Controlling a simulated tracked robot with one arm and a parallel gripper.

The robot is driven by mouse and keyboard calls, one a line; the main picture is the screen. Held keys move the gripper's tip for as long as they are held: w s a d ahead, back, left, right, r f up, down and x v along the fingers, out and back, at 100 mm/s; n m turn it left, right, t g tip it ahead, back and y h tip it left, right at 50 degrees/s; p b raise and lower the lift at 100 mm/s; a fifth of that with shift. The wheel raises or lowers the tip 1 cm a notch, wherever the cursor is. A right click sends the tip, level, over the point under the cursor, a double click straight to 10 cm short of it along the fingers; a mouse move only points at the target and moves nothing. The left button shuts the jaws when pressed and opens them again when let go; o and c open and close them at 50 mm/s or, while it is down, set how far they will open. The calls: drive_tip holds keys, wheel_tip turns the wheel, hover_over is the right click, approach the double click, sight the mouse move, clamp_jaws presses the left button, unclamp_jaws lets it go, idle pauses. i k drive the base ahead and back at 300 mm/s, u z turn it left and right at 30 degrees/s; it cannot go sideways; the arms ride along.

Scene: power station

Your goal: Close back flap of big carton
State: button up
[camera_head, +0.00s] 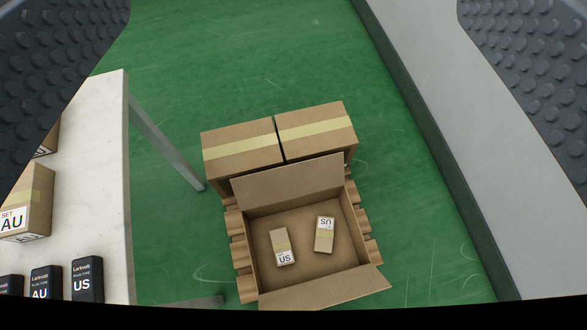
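The big carton (247,235) stands open near the green floor, below and ahead of my gripper. Its back flap (290,182) stands up and leans back toward two closed cartons behind it. Its front flap (325,288) is folded outward at the near edge. Two small boxes marked US, one on the left (281,247) and one on the right (324,234), lie inside. My gripper (294,60) shows as two dark, studded fingers at the upper left and upper right corners. They are wide apart with nothing between them, and they touch no part of the carton.
Two closed, taped cartons, left (240,146) and right (316,130), stand right behind the big carton. A white table (95,190) at left holds AU and US boxes. A grey wall or ledge (470,130) runs along the right. Green floor (240,50) is clear beyond.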

sight(252, 191)
drive_tip(key=u, duration=2)
drive_tip(key=k, duration=1.15)
drive_tip(key=z, duration=1.2)
drive_tip(key=i, duration=1)
drive_tip(key=u, duration=0.1)
